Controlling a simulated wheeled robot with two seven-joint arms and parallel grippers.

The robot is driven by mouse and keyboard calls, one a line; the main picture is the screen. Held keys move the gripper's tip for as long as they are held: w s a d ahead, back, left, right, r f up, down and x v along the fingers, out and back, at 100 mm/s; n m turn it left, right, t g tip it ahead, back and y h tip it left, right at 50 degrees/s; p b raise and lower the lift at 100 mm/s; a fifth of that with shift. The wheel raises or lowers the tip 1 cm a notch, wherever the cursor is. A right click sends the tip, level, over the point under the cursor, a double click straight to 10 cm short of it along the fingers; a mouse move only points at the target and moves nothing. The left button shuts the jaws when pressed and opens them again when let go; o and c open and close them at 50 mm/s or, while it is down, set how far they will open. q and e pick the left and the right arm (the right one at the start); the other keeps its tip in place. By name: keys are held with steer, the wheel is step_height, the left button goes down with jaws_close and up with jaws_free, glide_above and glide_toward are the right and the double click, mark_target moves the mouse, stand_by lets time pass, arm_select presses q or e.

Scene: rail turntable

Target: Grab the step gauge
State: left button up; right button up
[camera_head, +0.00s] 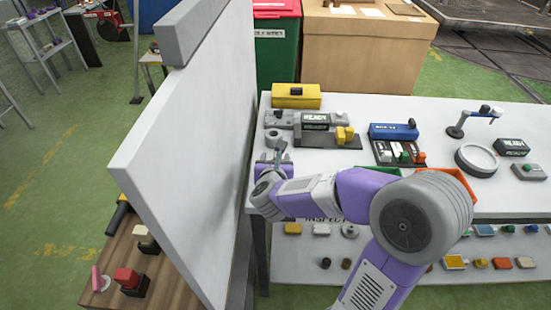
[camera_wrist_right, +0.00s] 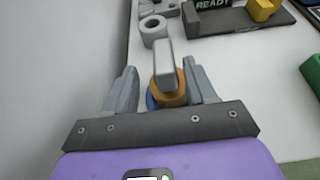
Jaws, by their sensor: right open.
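My right gripper (camera_head: 276,158) is at the left end of the white table, close to the tall white panel. In the right wrist view my right gripper (camera_wrist_right: 160,72) is open, with one finger on each side of a small piece. This piece, which looks like the step gauge (camera_wrist_right: 164,62), has an upright grey bar, an orange round part and a bit of blue low down. Its lower part is partly hidden by the gripper body. I cannot tell whether the fingers touch it. My left gripper is not in view.
A grey ring-shaped part (camera_wrist_right: 153,31) stands just beyond the fingers. A READY fixture (camera_head: 318,124) with a yellow block is behind it. The white panel (camera_head: 195,150) rises close on the left. A blue box (camera_head: 393,131) and a round dial (camera_head: 477,160) stand farther right.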

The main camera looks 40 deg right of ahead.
steer(key=x, duration=0.4)
steer(key=shift+s+d+b, duration=0.25)
steer(key=shift+b, duration=0.15)
steer(key=shift+w+d+f, duration=0.15)
steer(key=shift+w+d, duration=0.1)
steer(key=shift+w, duration=0.15)
jaws_close()
